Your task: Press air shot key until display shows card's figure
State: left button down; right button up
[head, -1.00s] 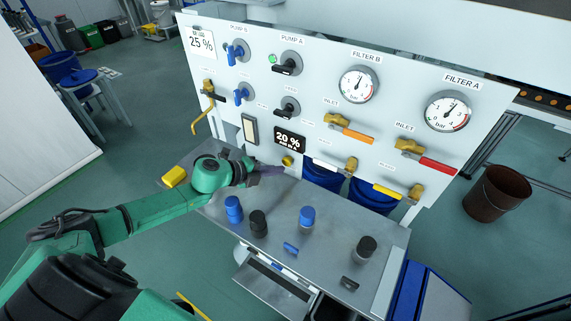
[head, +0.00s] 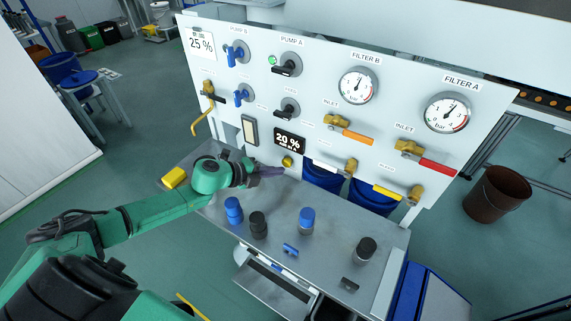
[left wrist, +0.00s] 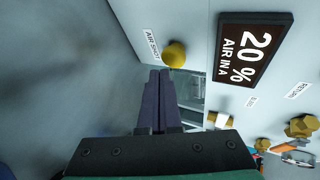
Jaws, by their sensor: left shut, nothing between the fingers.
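The card (head: 201,43) at the panel's top left reads 25 %. The black display (head: 289,141) reads 20 %, and in the left wrist view the display (left wrist: 250,55) reads "20 % AIR IN A". The yellow round air shot key (head: 287,161) sits just below the display; in the left wrist view the key (left wrist: 175,54) is beside its "AIR SHOT" label. My left gripper (head: 280,171) is shut and empty, its fingertips a little short of the key and slightly below it. In the left wrist view the closed fingers (left wrist: 159,75) point toward the panel. My right gripper is not in view.
The panel (head: 325,125) carries gauges, valves and switches. On the metal shelf (head: 335,255) below it stand blue and black cylinders, such as a blue one (head: 307,218), and a yellow block (head: 174,177). A brown bucket (head: 497,195) stands on the floor at right.

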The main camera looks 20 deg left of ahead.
pick_arm(q)
jog(key=shift+w, duration=0.15)
dwell(0.7)
jog(key=shift+w+d, duration=0.1)
jog(key=shift+w, duration=0.2)
jog(key=shift+w, duration=0.6)
dwell(0.6)
jog(key=shift+s, duration=1)
jog(key=shift+s, duration=0.1)
jog(key=shift+s+f+p, duration=0.1)
jog(key=shift+s+p, duration=0.2)
jog(key=shift+s+a+p, duration=0.2)
jog(key=shift+s+p, duration=0.1)
jog(key=shift+s, duration=0.75)
jog(key=shift+s+a+p, duration=0.2)
jog(key=shift+s+p, duration=0.1)
jog(key=shift+s, duration=0.75)
